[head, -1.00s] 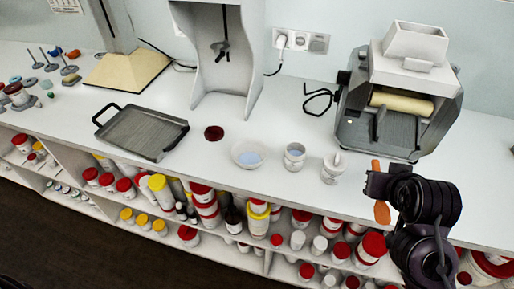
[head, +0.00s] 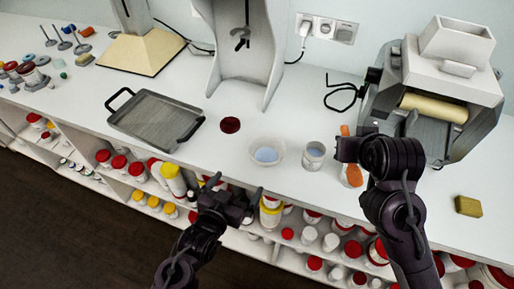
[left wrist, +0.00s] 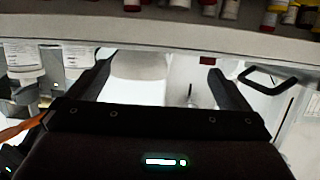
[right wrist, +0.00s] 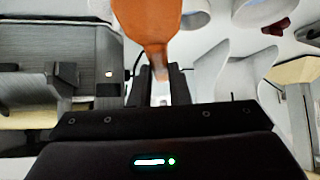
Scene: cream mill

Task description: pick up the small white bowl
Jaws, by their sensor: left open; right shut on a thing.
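The small white bowl (head: 279,158), with something pale blue inside, stands on the counter left of a white jar (head: 314,164). My left gripper (head: 232,184) is open and empty, in front of the counter edge and nearer than the bowl. In the left wrist view a pale round shape, which looks like the bowl (left wrist: 140,66), shows beyond and between the open fingers. My right gripper (head: 341,150) is shut on an orange-handled tool; its orange part (right wrist: 148,18) shows in the right wrist view. The gripper and tool partly hide a white vessel right of the jar.
A dark red dish (head: 230,125) and a grey tray (head: 156,122) lie left of the bowl. A roller mill (head: 440,90) stands at the back right, and a yellow block (head: 468,206) lies at right. Shelves of jars are below the counter edge.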

